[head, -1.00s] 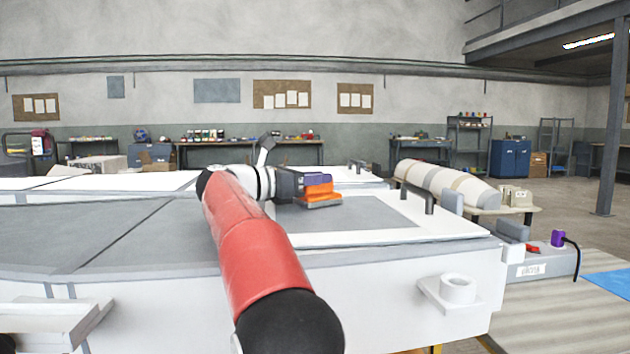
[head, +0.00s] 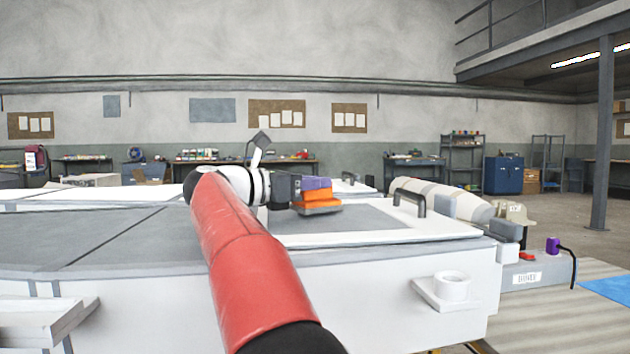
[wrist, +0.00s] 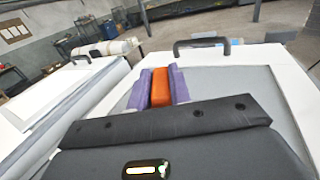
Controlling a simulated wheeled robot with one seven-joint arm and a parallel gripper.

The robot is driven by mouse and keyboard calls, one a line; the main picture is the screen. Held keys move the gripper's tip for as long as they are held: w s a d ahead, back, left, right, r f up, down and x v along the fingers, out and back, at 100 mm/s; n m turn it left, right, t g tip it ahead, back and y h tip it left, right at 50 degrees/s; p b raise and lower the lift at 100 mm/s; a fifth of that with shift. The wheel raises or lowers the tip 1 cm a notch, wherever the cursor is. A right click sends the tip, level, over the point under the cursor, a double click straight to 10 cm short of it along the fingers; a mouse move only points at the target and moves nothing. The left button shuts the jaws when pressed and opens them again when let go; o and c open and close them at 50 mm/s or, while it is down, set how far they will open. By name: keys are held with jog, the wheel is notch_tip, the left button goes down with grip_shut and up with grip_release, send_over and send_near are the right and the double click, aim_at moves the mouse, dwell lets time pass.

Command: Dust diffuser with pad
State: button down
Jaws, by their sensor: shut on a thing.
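My gripper (head: 315,187) has purple fingers and is shut on an orange pad (head: 318,197) with a grey underside. In the wrist view the pad (wrist: 160,88) stands between the two purple fingers. The pad is at the grey panel (head: 365,222) with a white border, which seems to be the diffuser mould; the panel (wrist: 225,80) also fills much of the wrist view. I cannot tell whether the pad's underside touches the panel. My gripper's dark body hides the near part of the panel in the wrist view.
A dark handle (head: 409,201) rises from the panel's right border. A white ring holder (head: 451,287) juts from the mould's front side. A grey box with a purple plug (head: 553,245) and cable stands at right. A striped rounded mould (head: 440,198) lies behind.

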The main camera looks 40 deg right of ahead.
jog(key=shift+w+r+p, duration=0.3)
jog(key=shift+r+p, duration=0.6)
jog(key=shift+p, duration=0.05)
jog(key=shift+w+r+p, duration=0.25)
jog(key=shift+r+p, duration=0.6)
jog(key=shift+p, duration=0.05)
jog(key=shift+r, duration=0.45)
jog(key=shift+p, duration=0.3)
jog(key=shift+r+p, duration=1.15)
jog(key=shift+r, duration=0.45)
